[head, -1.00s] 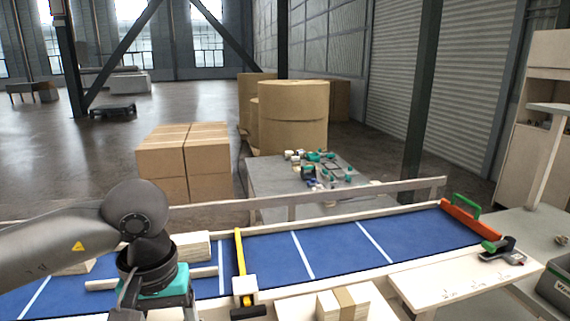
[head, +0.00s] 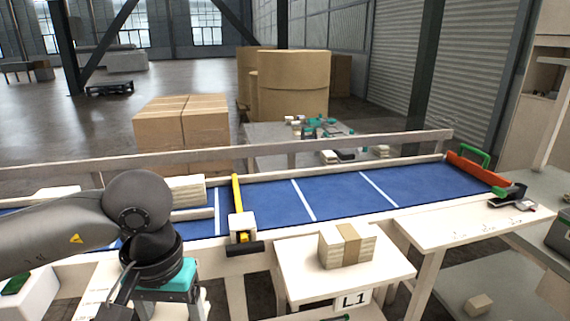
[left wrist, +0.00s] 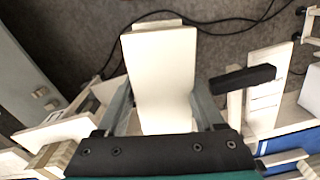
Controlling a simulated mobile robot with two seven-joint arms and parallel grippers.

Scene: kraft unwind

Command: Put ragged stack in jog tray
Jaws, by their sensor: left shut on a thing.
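My left gripper (head: 165,300) is low at the left of the head view, over the near side of the blue conveyor. In the left wrist view the left gripper (left wrist: 165,115) is shut on a pale, flat-topped stack (left wrist: 165,75). A lower layer juts out past its far end, so its edges look uneven. In the head view the held stack is mostly hidden by my gripper. I cannot tell for sure which thing is the jog tray. My right gripper is not in view.
The blue conveyor (head: 335,200) has a yellow bar (head: 238,200) across it and a pale stack (head: 186,189) on it. A banded stack (head: 347,246) sits on the L1 table (head: 300,285). A red-orange stop with a green handle (head: 478,172) stands at the right end.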

